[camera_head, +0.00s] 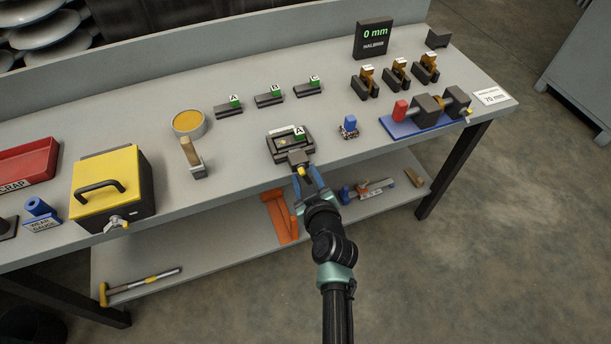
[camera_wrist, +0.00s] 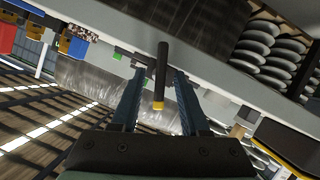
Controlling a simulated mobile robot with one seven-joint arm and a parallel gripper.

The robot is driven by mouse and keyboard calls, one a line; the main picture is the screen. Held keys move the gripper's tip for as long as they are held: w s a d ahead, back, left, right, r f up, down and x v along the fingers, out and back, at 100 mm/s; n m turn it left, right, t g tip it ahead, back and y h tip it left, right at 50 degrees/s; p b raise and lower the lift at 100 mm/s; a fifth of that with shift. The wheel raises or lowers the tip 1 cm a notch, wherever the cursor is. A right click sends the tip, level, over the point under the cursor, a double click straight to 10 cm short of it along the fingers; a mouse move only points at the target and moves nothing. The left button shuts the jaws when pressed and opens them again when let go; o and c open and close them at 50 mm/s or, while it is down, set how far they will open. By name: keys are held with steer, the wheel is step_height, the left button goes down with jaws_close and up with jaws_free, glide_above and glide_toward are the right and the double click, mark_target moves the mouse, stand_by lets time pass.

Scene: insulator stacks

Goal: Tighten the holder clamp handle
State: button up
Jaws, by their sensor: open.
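The dark holder (camera_head: 289,150) sits near the front edge of the workbench, with a part labelled A (camera_head: 299,132) in it. Its clamp handle (camera_head: 301,171) has a yellow tip and points toward the front edge. In the wrist view the handle (camera_wrist: 161,75) is a black bar with a yellow end, lying between my fingers. My gripper (camera_head: 309,178) is open at the handle, and it also shows in the wrist view (camera_wrist: 160,72) with a visible gap on each side of the bar. The base of the handle is partly hidden.
A wooden-handled tool (camera_head: 191,157) and a round tin (camera_head: 188,123) stand left of the holder. A small blue-topped piece (camera_head: 348,127) stands to its right, then a blue fixture (camera_head: 418,119). Several labelled parts lie behind. A lower shelf (camera_head: 240,225) holds tools.

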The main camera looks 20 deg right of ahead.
steer(key=shift+w+f, duration=0.15)
steer(key=shift+w, duration=0.15)
steer(key=shift+c, duration=0.2)
jaws_close()
